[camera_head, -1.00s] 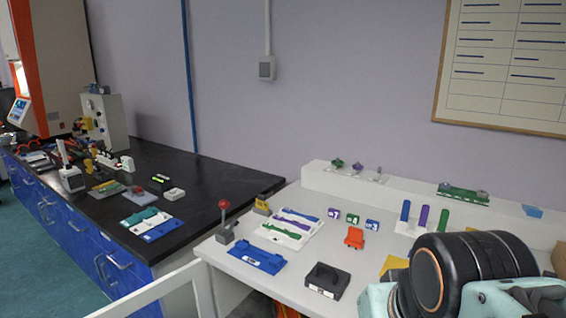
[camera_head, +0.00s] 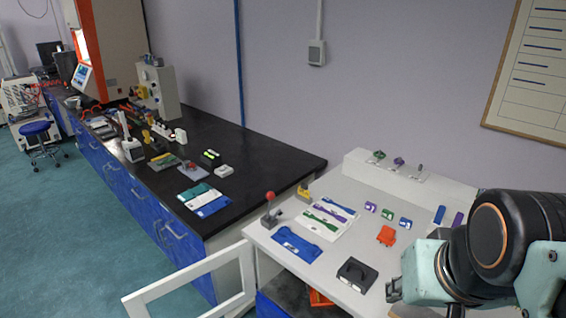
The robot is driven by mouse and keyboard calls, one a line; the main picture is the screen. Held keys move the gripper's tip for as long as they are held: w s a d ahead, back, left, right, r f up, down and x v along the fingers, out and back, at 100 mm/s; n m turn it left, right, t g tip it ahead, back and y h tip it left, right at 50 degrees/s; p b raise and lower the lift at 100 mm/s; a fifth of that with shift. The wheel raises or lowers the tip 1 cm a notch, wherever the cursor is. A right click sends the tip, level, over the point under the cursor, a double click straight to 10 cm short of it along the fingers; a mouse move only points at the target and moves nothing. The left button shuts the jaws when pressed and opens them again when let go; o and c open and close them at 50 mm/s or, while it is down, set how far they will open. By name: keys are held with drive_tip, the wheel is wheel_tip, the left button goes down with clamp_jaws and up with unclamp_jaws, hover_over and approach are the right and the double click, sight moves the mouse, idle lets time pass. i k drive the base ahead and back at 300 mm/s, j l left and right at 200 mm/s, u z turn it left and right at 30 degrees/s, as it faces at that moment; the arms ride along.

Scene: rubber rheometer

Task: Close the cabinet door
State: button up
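The cabinet door (camera_head: 190,281) is a white frame with an open or clear middle at the bottom of the head view. It stands open, swung out to the left from the front corner of the white table (camera_head: 262,237). Its lower part is cut off by the picture edge. The cabinet's opening (camera_head: 291,290) shows dark below the tabletop. My arm, teal and black, fills the lower right, above the table's right part and well apart from the door. My gripper's fingers cannot be made out in this view.
An orange object (camera_head: 320,299) shows below the tabletop. The tabletop holds a red-knobbed lever (camera_head: 270,205), a blue tray (camera_head: 297,244), a black block (camera_head: 357,273) and an orange part (camera_head: 386,236). A black-topped blue bench (camera_head: 240,165) stands left.

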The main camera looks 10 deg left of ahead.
sight(134, 303)
drive_tip(key=k, duration=0.6)
drive_tip(key=k+l+z, duration=0.15)
drive_tip(key=k+z, duration=0.2)
drive_tip(key=k, duration=0.3)
drive_tip(key=j+z, duration=0.1)
drive_tip(key=z, duration=1.1)
drive_tip(key=k+j, duration=0.1)
drive_tip(key=j, duration=0.45)
drive_tip(key=k+j, duration=0.1)
drive_tip(key=j, duration=1)
drive_tip(key=k+j, duration=0.15)
drive_tip(key=j, duration=0.4)
drive_tip(key=k+j, duration=0.1)
drive_tip(key=j, duration=0.5)
drive_tip(key=k+j, duration=0.1)
drive_tip(key=j, duration=0.45)
drive_tip(key=k+j, duration=0.1)
drive_tip(key=j, duration=0.45)
drive_tip(key=i+z, duration=0.05)
